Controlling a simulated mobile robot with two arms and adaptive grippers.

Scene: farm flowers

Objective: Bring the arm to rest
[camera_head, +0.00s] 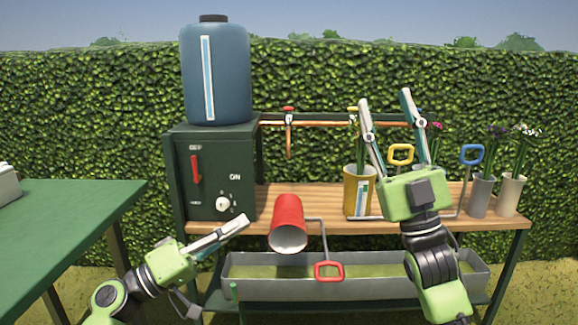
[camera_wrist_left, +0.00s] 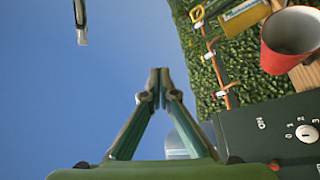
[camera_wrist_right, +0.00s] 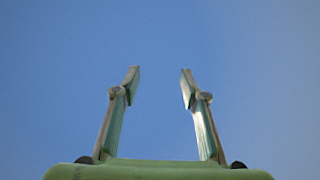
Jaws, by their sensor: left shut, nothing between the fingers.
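My left gripper (camera_head: 243,221) is low in front of the bench, left of a tilted red cup (camera_head: 287,217). Its fingers meet at the tips with nothing between them, as the left wrist view (camera_wrist_left: 160,76) shows. My right gripper (camera_head: 385,98) is raised above the bench and points upward. Its fingers are spread and empty; the right wrist view (camera_wrist_right: 160,78) shows only sky between them. The red cup also shows in the left wrist view (camera_wrist_left: 285,55), apart from the fingers.
A green control box (camera_head: 219,150) with a red lever, a dial and a blue tank (camera_head: 216,75) on top stands at left. A yellow cup (camera_head: 351,193) and two grey flower-holding cups stand on the wooden bench (camera_head: 262,200). A trough (camera_head: 380,288) lies below. A green table (camera_head: 60,225) is at left.

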